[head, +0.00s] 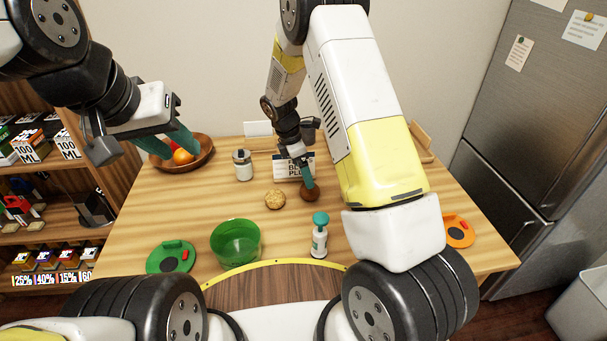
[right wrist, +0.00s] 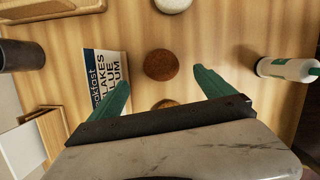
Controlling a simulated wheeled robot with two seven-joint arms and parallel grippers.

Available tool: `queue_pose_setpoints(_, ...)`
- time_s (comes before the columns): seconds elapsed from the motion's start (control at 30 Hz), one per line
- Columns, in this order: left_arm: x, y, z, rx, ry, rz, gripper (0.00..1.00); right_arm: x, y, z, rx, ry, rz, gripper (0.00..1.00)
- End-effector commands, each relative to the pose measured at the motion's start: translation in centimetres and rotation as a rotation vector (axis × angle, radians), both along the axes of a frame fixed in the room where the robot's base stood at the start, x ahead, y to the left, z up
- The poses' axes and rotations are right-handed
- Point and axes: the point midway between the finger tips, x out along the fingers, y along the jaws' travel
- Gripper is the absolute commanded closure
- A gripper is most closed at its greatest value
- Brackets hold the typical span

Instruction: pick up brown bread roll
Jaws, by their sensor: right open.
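The brown bread roll (head: 310,196) is on the wooden table, just in front of the blue-and-white box. In the right wrist view the roll (right wrist: 161,65) is dark, round and uncovered. My right gripper (head: 311,184) points down over it in the head view, partly hidden by my arm. In the right wrist view its two green fingers (right wrist: 162,80) are spread, with the roll ahead of the gap between them and nothing held. My left gripper (head: 184,152) is at the upper left, its green fingers apart in front of the fruit bowl.
A tan roll (head: 275,199) lies left of the brown roll. A jar (head: 243,165), green bowl (head: 236,242) and wooden fruit bowl (head: 199,158) are to the left. A whitish round thing (right wrist: 172,4) shows in the wrist view.

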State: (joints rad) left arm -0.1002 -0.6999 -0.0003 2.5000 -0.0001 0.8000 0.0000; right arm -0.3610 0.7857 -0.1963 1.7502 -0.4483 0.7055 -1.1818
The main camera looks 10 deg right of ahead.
Motion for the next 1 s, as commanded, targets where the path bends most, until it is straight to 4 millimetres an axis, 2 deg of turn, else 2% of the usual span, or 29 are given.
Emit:
queue_pose_setpoints(0.53,0.0,0.0,0.0,0.0,0.0,0.0,0.64,0.1,-1.8,-6.9,-0.006,0.008,0.011,0.07)
queue_pose_setpoints(0.67,0.0,0.0,0.0,0.0,0.0,0.0,0.64,0.2,-2.0,-7.7,-0.005,0.005,0.011,0.07)
queue_pose_setpoints(0.87,0.0,0.0,0.0,0.0,0.0,0.0,0.64,0.2,-2.1,-7.8,-0.005,0.005,0.01,0.07)
queue_pose_setpoints(1.0,0.0,0.0,0.0,0.0,0.0,0.0,0.64,0.2,-2.1,-7.8,-0.005,0.005,0.01,0.31)
